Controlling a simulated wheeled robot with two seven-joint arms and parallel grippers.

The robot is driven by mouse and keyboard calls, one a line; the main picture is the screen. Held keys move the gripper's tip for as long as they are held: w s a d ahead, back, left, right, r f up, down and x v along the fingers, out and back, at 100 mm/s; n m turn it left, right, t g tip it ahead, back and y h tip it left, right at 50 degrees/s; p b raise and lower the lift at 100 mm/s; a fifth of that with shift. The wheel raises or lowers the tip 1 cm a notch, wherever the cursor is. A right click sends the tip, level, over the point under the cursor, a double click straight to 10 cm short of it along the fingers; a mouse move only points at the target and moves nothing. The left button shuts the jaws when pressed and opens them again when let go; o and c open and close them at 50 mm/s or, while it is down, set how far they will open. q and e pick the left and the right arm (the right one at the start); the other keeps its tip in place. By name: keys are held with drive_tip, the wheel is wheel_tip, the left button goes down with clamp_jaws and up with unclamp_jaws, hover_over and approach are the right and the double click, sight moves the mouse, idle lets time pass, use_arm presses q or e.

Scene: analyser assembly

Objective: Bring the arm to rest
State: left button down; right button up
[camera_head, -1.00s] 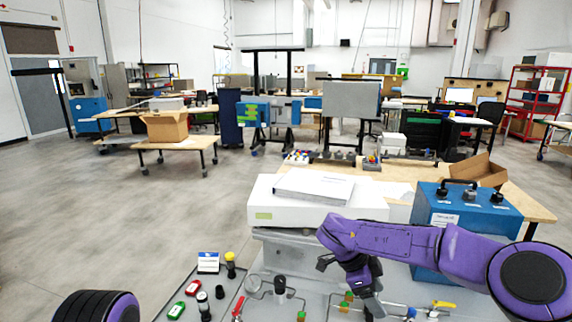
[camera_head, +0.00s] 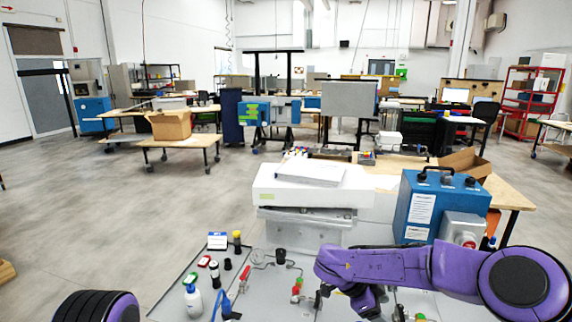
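My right arm, purple, comes in from the right edge and reaches low over the grey work surface (camera_head: 262,305). My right gripper (camera_head: 322,300) is at the end of this arm, near the bottom of the view. It is small and partly hidden by the arm, so I cannot tell whether its fingers are open or shut. Only a purple and black piece of my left arm shows at the bottom left. My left gripper is out of view.
A blue box (camera_head: 420,205) stands behind my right arm. A white analyser (camera_head: 300,192) sits at the back of the work surface. A white spray bottle (camera_head: 193,300), a red-handled tool (camera_head: 244,278) and small bottles stand left of my gripper. Open floor lies at left.

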drive_tip(key=s+d+f+n+t, duration=0.1)
drive_tip(key=s+f+n+t, duration=0.1)
drive_tip(key=f, duration=0.3)
drive_tip(key=s+d+f+n+t, duration=0.2)
drive_tip(key=s+f+n, duration=0.1)
drive_tip(key=f, duration=0.3)
drive_tip(key=s+d+f+n+t, duration=0.2)
drive_tip(key=s+f+n+t, duration=0.1)
drive_tip(key=s+f, duration=0.2)
drive_tip(key=shift+s+f+n+h, duration=0.1)
drive_tip(key=shift+f+n+h, duration=0.2)
drive_tip(key=shift+f, duration=0.2)
drive_tip(key=s+d+f+n+g+y, duration=0.1)
drive_tip(key=s+f+n+y, duration=0.15)
drive_tip(key=s, duration=0.85)
drive_tip(key=s+d+f+n+g+y, duration=0.1)
drive_tip(key=s+f+n+g+y, duration=0.2)
drive_tip(key=s, duration=0.9)
wheel_tip(320, 180, down, 11)
drive_tip(key=s+b, duration=0.1)
drive_tip(key=b, duration=0.9)
drive_tip(key=shift+s+f+m+t, duration=0.2)
drive_tip(key=shift+m+t, duration=0.1)
drive_tip(key=shift+m, duration=0.15)
